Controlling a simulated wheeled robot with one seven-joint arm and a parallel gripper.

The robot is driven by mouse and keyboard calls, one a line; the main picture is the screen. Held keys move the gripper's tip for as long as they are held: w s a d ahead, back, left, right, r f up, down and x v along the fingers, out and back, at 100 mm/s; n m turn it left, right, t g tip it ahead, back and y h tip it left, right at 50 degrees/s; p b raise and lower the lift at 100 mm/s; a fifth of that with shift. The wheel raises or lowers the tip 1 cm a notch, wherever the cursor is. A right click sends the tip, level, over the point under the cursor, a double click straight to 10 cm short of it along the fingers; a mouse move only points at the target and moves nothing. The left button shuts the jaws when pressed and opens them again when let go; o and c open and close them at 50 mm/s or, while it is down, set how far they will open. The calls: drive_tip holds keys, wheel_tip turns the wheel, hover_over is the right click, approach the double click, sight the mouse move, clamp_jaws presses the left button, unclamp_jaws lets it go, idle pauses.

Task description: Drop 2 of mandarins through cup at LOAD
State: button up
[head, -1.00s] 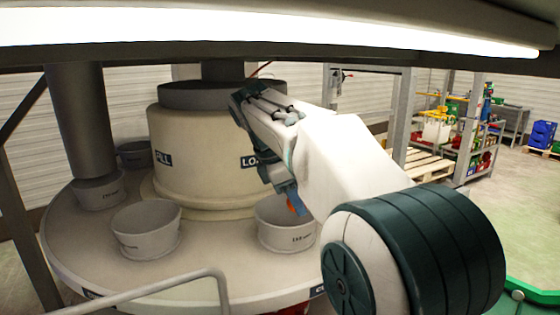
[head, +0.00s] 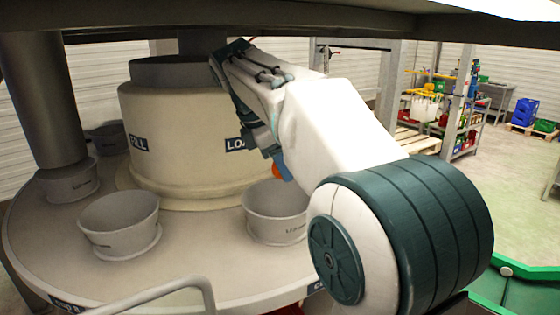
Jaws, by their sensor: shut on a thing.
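My gripper (head: 275,158) is mostly hidden behind my own arm, above the cup under the LOAD label. An orange mandarin (head: 280,171) shows at its tip, and the gripper is shut on it. The grey cup (head: 272,225) stands on the round table in front of the LOAD sign (head: 236,144). The mandarin is above the far rim of this cup, apart from it as far as I can tell. The inside bottom of the cup is hidden.
The round table (head: 215,270) carries other grey cups, including one at the front left (head: 120,222). A cream drum (head: 170,110) stands at its centre. A grey rail (head: 160,298) crosses the near edge. A green bin edge (head: 520,268) is at lower right.

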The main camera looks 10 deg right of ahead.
wheel_tip(320, 180, down, 5)
drive_tip(key=b, duration=0.4)
drive_tip(key=shift+r+b, duration=0.1)
drive_tip(key=shift+b, duration=0.3)
drive_tip(key=o, duration=1.1)
drive_tip(key=shift+c, duration=0.2)
wheel_tip(320, 180, up, 13)
drive_tip(key=p, duration=0.4)
hover_over(280, 182)
drive_tip(key=s+a, duration=0.7)
drive_tip(key=s, duration=0.1)
drive_tip(key=shift+w+d+f, duration=0.15)
drive_tip(key=shift+w+f, duration=0.05)
drive_tip(key=shift+w, duration=0.05)
